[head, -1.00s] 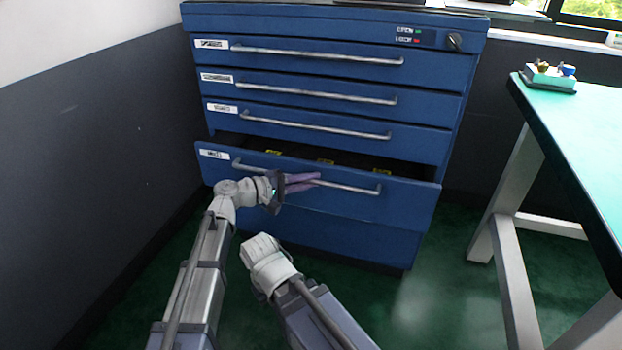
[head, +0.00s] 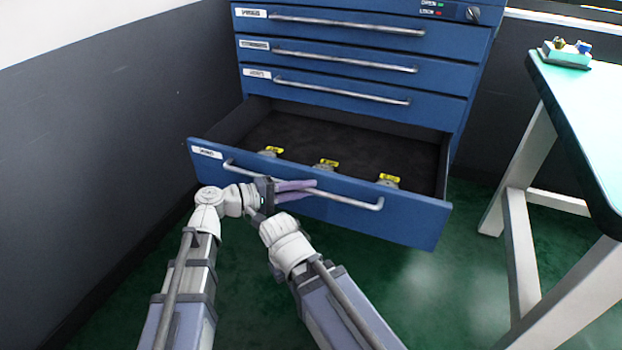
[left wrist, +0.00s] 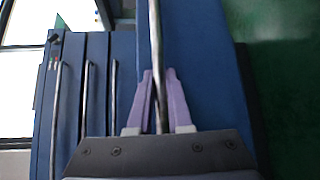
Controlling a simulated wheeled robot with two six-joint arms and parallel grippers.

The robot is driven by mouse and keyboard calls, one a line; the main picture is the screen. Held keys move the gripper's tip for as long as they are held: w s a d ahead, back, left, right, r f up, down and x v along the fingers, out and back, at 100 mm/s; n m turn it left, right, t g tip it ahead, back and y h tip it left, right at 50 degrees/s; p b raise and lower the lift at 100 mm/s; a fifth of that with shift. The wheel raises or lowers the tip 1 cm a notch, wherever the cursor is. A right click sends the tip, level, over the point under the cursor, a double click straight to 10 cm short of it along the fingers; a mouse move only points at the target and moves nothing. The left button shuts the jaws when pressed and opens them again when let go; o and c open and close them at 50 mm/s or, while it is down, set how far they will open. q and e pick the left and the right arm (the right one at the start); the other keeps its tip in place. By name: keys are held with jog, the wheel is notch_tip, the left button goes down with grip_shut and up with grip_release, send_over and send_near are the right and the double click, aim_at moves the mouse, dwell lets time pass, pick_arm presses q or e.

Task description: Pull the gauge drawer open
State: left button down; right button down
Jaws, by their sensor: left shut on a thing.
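The gauge drawer (head: 400,215) is the lowest labelled drawer of the blue cabinet and stands well out from it. Several gauges with yellow tags (head: 326,165) lie inside on its dark floor. In the left wrist view the purple fingers (left wrist: 162,100) stand on both sides of the handle (left wrist: 155,40). My right arm (head: 285,240) shows low in the head view, but I cannot make out its fingers.
The blue cabinet (head: 350,48) has several closed drawers above the open one. A green-topped table (head: 590,110) with white legs stands at the right, with a small tray (head: 565,55) on it. A dark wall (head: 110,130) is close on the left.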

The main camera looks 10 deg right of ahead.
pick_arm(q)
jog(key=shift+s+a, duration=0.35)
jog(key=shift+s, duration=0.2)
jog(key=c, duration=0.9)
grip_release()
jog(key=shift+o, duration=0.2)
jog(key=p+v, duration=0.1)
jog(key=v, duration=0.6)
jog(key=shift+a, duration=0.4)
jog(key=shift+s, duration=0.1)
